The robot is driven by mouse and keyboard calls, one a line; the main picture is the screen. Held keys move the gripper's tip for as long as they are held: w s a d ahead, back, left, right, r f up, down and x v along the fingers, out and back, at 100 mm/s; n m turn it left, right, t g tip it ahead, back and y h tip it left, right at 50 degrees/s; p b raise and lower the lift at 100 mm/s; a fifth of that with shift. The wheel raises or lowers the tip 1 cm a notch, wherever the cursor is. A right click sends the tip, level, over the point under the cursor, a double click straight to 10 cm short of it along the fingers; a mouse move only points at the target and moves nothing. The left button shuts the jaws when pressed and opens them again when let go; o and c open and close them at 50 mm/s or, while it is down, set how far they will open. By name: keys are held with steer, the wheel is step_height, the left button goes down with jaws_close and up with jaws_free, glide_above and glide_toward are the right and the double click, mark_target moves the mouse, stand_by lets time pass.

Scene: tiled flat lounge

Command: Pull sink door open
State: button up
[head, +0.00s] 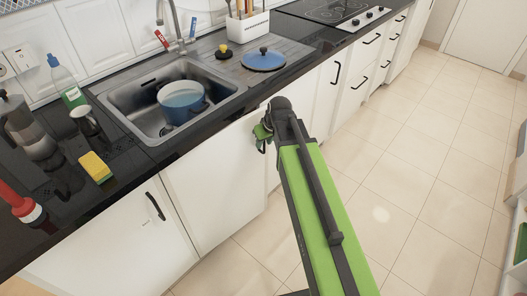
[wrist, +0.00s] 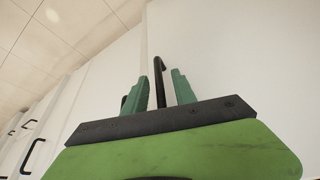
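The white sink door (head: 213,190) is the cabinet front below the sink and looks shut in the head view. My gripper (head: 262,136) is at its upper right edge and hides the handle there in the head view. In the wrist view the white front (wrist: 215,65) fills the right side, and a black bar handle (wrist: 160,72) stands between the two green fingers of my gripper (wrist: 159,90). The fingers are apart, with a gap visible on each side of the handle.
A dark counter (head: 135,150) runs above the cabinets, with a sink holding a blue pot (head: 182,104). A neighbouring cabinet door with a black handle (head: 155,206) is at left. Further cabinets continue at right. The tiled floor (head: 400,190) is clear at right.

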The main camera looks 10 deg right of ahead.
steer(key=shift+w+f, duration=0.1)
steer(key=shift+f, duration=0.05)
jaws_close()
stand_by(1.3)
